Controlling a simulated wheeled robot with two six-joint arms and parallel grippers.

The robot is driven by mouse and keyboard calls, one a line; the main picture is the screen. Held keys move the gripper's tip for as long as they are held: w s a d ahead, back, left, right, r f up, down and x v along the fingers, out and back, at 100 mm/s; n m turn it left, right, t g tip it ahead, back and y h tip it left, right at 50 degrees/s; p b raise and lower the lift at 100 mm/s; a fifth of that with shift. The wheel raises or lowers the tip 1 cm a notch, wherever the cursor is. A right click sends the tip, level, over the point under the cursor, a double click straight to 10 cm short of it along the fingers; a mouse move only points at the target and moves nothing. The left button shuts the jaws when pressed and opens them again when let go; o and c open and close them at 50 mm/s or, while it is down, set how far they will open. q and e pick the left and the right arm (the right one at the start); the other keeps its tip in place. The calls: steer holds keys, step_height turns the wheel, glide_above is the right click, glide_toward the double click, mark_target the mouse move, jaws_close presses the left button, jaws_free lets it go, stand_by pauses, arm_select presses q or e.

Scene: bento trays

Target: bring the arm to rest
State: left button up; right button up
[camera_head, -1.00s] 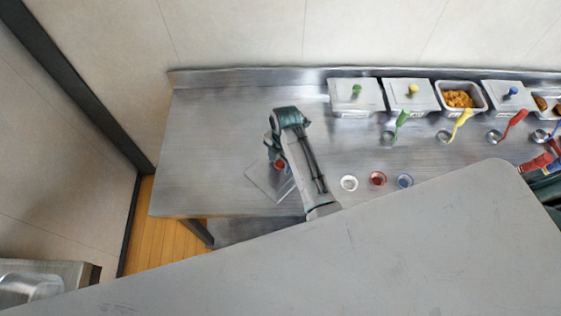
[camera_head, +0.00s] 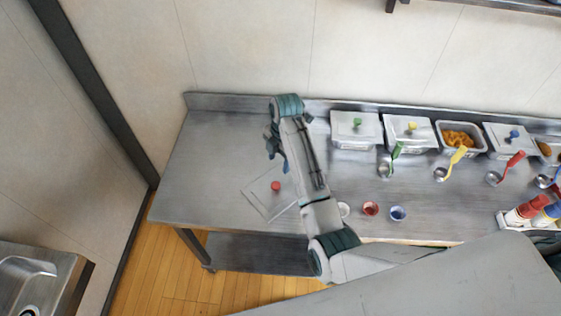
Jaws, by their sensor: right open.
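My right arm reaches over the steel counter (camera_head: 215,150). Its gripper (camera_head: 281,160) points down at the arm's far end, near the back of the counter, empty and open as far as I can tell; the wrist partly hides it. A flat square lid (camera_head: 262,203) with a red knob (camera_head: 276,186) lies on the counter in front of the gripper, apart from it. My left gripper is not in view.
Ladles (camera_head: 441,174) and small cups (camera_head: 370,209) stand in front. Bottles (camera_head: 525,211) stand right. The counter's left is clear.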

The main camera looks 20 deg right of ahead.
steer(key=s+d+f+m+t+h, duration=0.1)
steer(key=s+d+f+m, duration=0.1)
steer(key=s+d+m, duration=0.55)
steer(key=s+d+f+m+t, duration=0.1)
steer(key=s+d+f+m, duration=0.3)
steer(key=s, duration=0.6)
steer(key=s+d+r+m+t+h, duration=0.1)
steer(key=s+r+m, duration=0.35)
steer(key=s, duration=0.35)
steer(key=s+d+r+m+t, duration=0.1)
steer(key=s+r+m, duration=0.3)
steer(key=s+m, duration=0.25)
step_height(320, 180, down, 38)
steer(key=s+d+g+b, duration=0.1)
steer(key=d+b, duration=0.2)
steer(key=b, duration=0.5)
arm_select(q)
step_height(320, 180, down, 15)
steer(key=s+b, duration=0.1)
steer(key=b, duration=0.5)
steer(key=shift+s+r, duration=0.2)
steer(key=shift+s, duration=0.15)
arm_select(e)
steer(key=s+f, duration=0.9)
steer(key=f, duration=0.4)
steer(key=s+f+g, duration=0.1)
steer(key=s+f, duration=0.9)
steer(key=f, duration=0.3)
steer(key=shift+d+f, duration=0.15)
steer(key=shift+d, duration=0.25)
